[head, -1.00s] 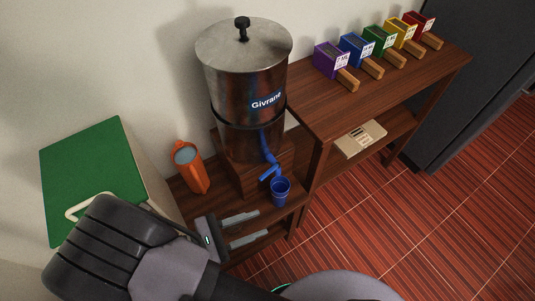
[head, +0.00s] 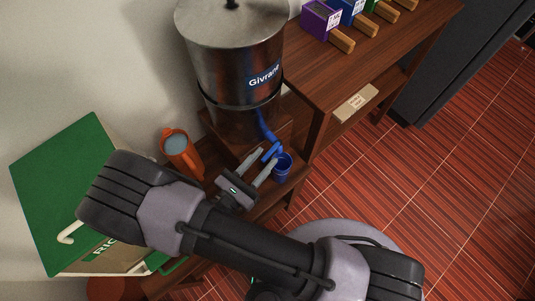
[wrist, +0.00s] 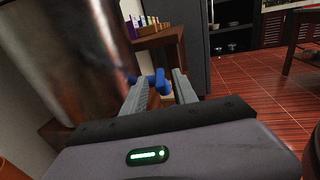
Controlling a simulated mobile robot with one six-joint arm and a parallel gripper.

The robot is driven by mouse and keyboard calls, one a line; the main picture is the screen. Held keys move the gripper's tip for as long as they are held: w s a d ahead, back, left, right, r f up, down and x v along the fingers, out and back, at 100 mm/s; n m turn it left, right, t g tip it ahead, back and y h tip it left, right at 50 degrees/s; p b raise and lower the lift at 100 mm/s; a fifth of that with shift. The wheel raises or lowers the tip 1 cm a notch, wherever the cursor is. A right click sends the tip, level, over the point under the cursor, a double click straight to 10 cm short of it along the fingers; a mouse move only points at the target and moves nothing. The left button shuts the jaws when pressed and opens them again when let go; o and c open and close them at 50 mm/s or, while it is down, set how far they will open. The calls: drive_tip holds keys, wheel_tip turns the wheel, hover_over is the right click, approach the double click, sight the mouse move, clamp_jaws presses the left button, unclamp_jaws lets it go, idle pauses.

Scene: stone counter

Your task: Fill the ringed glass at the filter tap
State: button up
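The blue glass (head: 283,168) stands upright on the low wooden shelf below the tap of the steel water filter (head: 232,65); its fill level is too small to tell. The tap (head: 266,126) is blue, with a blue lever (head: 271,151) near the glass. My gripper (head: 265,159) is open, its two fingers reaching toward the lever from the lower left. In the wrist view the blue lever (wrist: 160,82) shows between the fingertips of my gripper (wrist: 160,78); whether they touch it I cannot tell. The glass is not clearly visible there.
An orange jug (head: 181,153) stands left of the filter. A box with a green lid (head: 70,190) is at the far left. A taller wooden shelf (head: 350,75) with coloured, wooden-handled boxes stands to the right.

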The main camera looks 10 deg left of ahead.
sight(272, 151)
drive_tip(key=shift+x, duration=1.25)
drive_tip(key=shift+c, duration=0.4)
clamp_jaws()
drive_tip(key=shift+s+d+n+t+y+p, duration=0.1)
drive_tip(key=shift+d+n+t+y+p, duration=0.2)
drive_tip(key=shift+n+y, duration=0.4)
drive_tip(key=shift+s+d+n+t+y+p, duration=0.1)
drive_tip(key=shift+n+t+y+p, duration=0.3)
drive_tip(key=shift+y, duration=0.5)
